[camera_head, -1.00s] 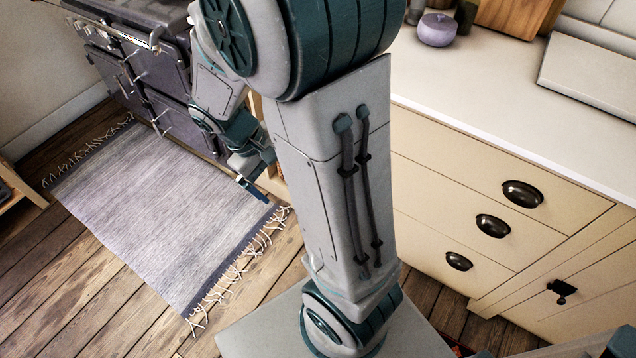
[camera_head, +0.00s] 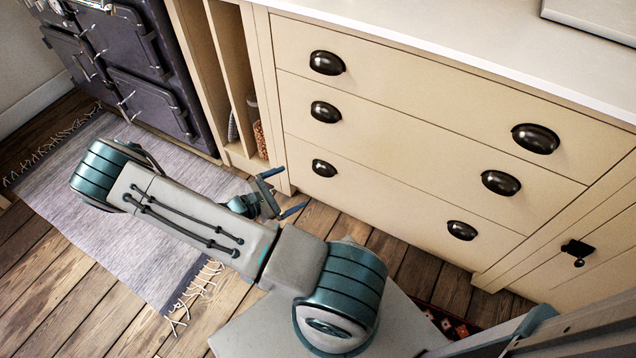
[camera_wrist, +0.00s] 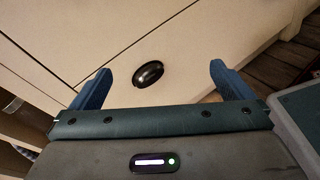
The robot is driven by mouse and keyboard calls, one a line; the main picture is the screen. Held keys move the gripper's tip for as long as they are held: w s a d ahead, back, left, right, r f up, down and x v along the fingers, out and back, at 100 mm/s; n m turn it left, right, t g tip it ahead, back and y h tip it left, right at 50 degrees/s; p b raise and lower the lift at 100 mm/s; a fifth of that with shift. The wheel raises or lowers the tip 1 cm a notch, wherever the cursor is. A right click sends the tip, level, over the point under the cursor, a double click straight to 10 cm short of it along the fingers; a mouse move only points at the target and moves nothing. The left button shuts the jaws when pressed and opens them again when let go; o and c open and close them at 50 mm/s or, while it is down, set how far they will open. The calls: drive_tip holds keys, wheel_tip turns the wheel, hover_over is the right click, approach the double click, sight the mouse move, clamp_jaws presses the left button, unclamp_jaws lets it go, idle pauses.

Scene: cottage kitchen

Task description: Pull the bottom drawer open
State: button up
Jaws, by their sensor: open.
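The bottom drawer (camera_head: 390,202) is the lowest of three cream drawers and sits flush in the cabinet front. It has two dark cup handles, a left one (camera_head: 324,168) and a right one (camera_head: 462,230). My gripper (camera_head: 288,189) is open and empty, low in front of the cabinet's left end, nearest the left handle. In the wrist view, its two blue fingers (camera_wrist: 163,83) stand wide apart. One dark cup handle (camera_wrist: 148,74) shows on the cream front between and beyond them, untouched.
A dark range stove (camera_head: 135,65) and open cream shelves (camera_head: 232,85) stand left of the drawers. A fringed grey rug (camera_head: 100,225) lies on the plank floor. A cupboard with a dark latch (camera_head: 577,250) is at the right. Bare floor shows before the drawers.

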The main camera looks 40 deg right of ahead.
sight(320, 173)
drive_tip(key=d+f+n+t+h+b, duration=0.1)
drive_tip(key=d+f+n+t+b, duration=0.2)
drive_tip(key=f, duration=0.4)
drive_tip(key=d+f+n+t+b, duration=0.1)
drive_tip(key=f+n+t+b, duration=0.1)
drive_tip(key=f+n+t, duration=0.4)
drive_tip(key=w+d+b, duration=0.1)
drive_tip(key=w+d, duration=0.1)
drive_tip(key=d, duration=0.2)
drive_tip(key=w+d+f+g+b, duration=0.1)
drive_tip(key=w+d, duration=0.1)
drive_tip(key=d, duration=0.2)
drive_tip(key=w+d+g, duration=0.1)
drive_tip(key=w+d, duration=0.1)
drive_tip(key=d, duration=0.2)
drive_tip(key=shift+w+d+f+m+b, duration=0.1)
drive_tip(key=shift+f+m+b, duration=0.1)
drive_tip(key=shift+m+b, duration=0.2)
drive_tip(key=c, duration=1.2)
